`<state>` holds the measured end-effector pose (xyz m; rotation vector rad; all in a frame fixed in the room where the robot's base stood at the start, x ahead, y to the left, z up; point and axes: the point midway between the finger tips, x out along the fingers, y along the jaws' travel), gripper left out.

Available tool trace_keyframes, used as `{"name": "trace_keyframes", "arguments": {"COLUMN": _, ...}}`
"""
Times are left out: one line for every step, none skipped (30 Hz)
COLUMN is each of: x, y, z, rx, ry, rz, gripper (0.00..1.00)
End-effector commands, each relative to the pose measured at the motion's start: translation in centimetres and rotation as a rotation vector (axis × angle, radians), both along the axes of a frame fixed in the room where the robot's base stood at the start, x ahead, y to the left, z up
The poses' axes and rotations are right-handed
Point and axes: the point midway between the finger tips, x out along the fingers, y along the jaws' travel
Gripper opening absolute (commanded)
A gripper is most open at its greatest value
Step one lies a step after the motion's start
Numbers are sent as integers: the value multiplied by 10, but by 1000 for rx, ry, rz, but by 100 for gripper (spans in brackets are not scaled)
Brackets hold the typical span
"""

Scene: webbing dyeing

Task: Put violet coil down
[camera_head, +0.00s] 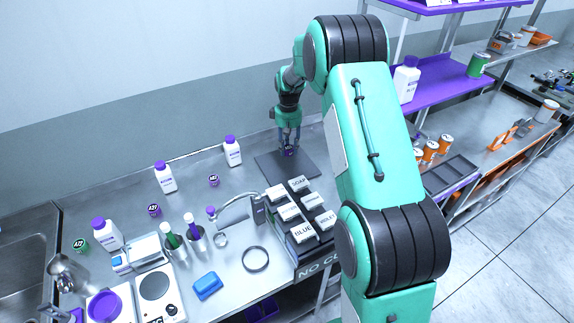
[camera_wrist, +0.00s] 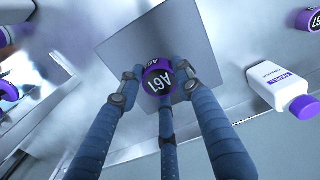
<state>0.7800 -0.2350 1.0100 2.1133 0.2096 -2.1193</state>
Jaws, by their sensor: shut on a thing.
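My gripper (camera_head: 290,137) is over the dark square mat (camera_head: 268,168) at the back of the bench. Its fingers are shut on the violet coil (camera_head: 289,149), which is small in the head view. In the wrist view my gripper (camera_wrist: 160,84) has its fingers around the violet coil (camera_wrist: 158,78), whose dark top reads A61. The grey mat (camera_wrist: 125,48) lies behind the coil in that view. I cannot tell whether the coil touches the mat or hangs just above it.
White bottles with violet caps (camera_head: 233,152) (camera_head: 165,178) stand left of the mat. More coils (camera_head: 213,180) (camera_head: 154,210) lie farther left. Labelled boxes (camera_head: 305,222) stand in front of the mat. A violet shelf (camera_head: 440,85) is at the right.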

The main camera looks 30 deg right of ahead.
Motion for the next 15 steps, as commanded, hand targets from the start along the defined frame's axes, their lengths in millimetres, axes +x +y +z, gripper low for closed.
{"name": "trace_keyframes", "arguments": {"x": -1, "y": -6, "z": 0, "rx": 0, "ry": 1, "rz": -3, "gripper": 11}}
{"name": "trace_keyframes", "arguments": {"x": -1, "y": -9, "z": 0, "rx": 0, "ry": 1, "rz": -3, "gripper": 11}}
{"name": "trace_keyframes", "arguments": {"x": -1, "y": -12, "z": 0, "rx": 0, "ry": 1, "rz": -4, "gripper": 11}}
{"name": "trace_keyframes", "arguments": {"x": -2, "y": -14, "z": 0, "rx": 0, "ry": 1, "rz": -4, "gripper": 11}}
{"name": "trace_keyframes", "arguments": {"x": -2, "y": -15, "z": 0, "rx": 0, "ry": 1, "rz": -4, "gripper": 11}}
{"name": "trace_keyframes", "arguments": {"x": -2, "y": -15, "z": 0, "rx": 0, "ry": 1, "rz": -4, "gripper": 11}}
{"name": "trace_keyframes", "arguments": {"x": -2, "y": -16, "z": 0, "rx": 0, "ry": 0, "rz": -4, "gripper": 11}}
{"name": "trace_keyframes", "arguments": {"x": -2, "y": -16, "z": 0, "rx": 0, "ry": 1, "rz": -4, "gripper": 11}}
{"name": "trace_keyframes", "arguments": {"x": -2, "y": -15, "z": 0, "rx": 0, "ry": 0, "rz": -4, "gripper": 11}}
{"name": "trace_keyframes", "arguments": {"x": -2, "y": -15, "z": 0, "rx": 0, "ry": 0, "rz": -4, "gripper": 11}}
{"name": "trace_keyframes", "arguments": {"x": -2, "y": -15, "z": 0, "rx": 0, "ry": 0, "rz": -4, "gripper": 11}}
{"name": "trace_keyframes", "arguments": {"x": -2, "y": -15, "z": 0, "rx": 0, "ry": 0, "rz": -4, "gripper": 11}}
{"name": "trace_keyframes", "arguments": {"x": -2, "y": -15, "z": 0, "rx": 0, "ry": 0, "rz": -4, "gripper": 11}}
{"name": "trace_keyframes", "arguments": {"x": -2, "y": -15, "z": 0, "rx": 0, "ry": 1, "rz": -4, "gripper": 11}}
{"name": "trace_keyframes", "arguments": {"x": -2, "y": -15, "z": 0, "rx": 0, "ry": 1, "rz": -4, "gripper": 11}}
